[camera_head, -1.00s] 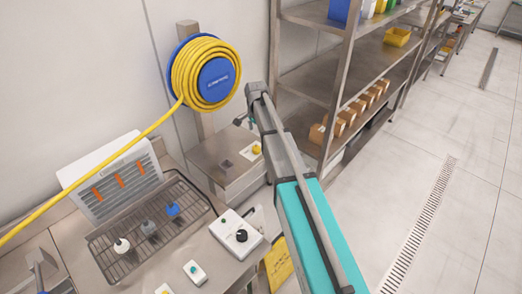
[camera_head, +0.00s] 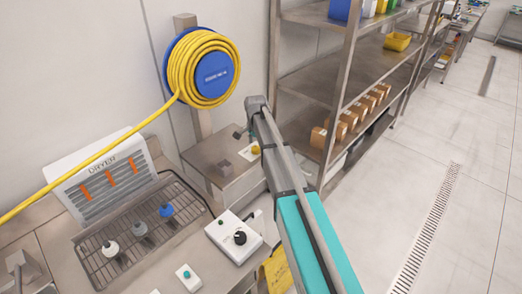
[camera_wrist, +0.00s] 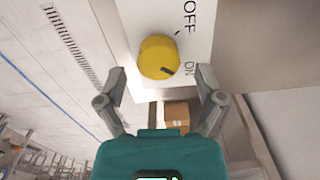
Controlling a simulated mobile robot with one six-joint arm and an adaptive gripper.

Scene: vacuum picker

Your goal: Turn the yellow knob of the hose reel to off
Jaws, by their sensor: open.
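The yellow knob (camera_wrist: 159,57) sits on a white plate (camera_wrist: 190,100) marked OFF and ON in the wrist view. Its dark pointer mark points to the lower right, towards ON. In the head view the yellow knob (camera_head: 255,150) is on the steel box below the hose reel (camera_head: 213,75), which carries a coiled yellow hose. My gripper (camera_wrist: 160,78) is open, its fingers spread on either side and a little below the knob in the wrist view, with nothing between them. In the head view my gripper (camera_head: 239,133) is small and dark, above and left of the knob; no contact shows.
A steel shelf (camera_head: 318,75) with cardboard boxes (camera_head: 346,118) stands close to the right of my arm. A white control box (camera_head: 233,237) with a black knob, a wire rack (camera_head: 110,235) and a dryer (camera_head: 110,178) are on the counter. The floor at right is clear.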

